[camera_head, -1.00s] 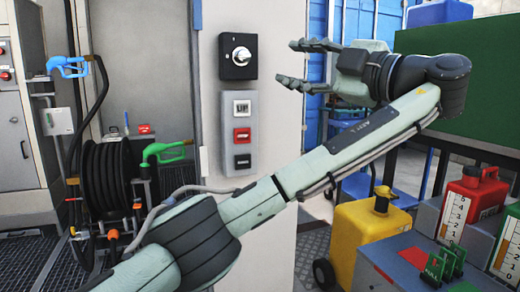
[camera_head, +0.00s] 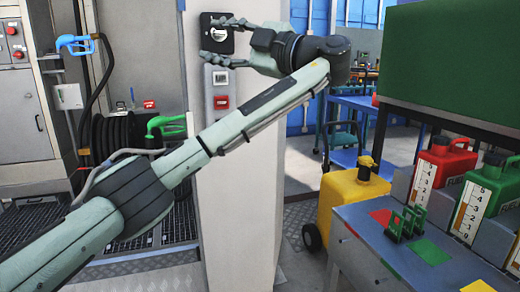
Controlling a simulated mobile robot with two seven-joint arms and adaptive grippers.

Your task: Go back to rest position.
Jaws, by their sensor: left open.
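My left arm (camera_head: 270,105) reaches in from the lower left across the middle of the view. My left gripper (camera_head: 212,39) is open, its fingers pointing left, with nothing seen between them. In the picture the fingers overlap the black rotary switch box (camera_head: 222,44) on the pale pillar (camera_head: 240,215). I cannot tell how far apart the fingers and the box are. My right gripper is not in view.
A blue nozzle (camera_head: 75,44), a green nozzle (camera_head: 166,124) and a black hose reel (camera_head: 112,135) are at left. A yellow wheeled canister (camera_head: 352,205) stands right of the pillar. Red (camera_head: 443,170) and green (camera_head: 489,190) canisters stand by the grey worktop (camera_head: 405,260); grating floor shows left.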

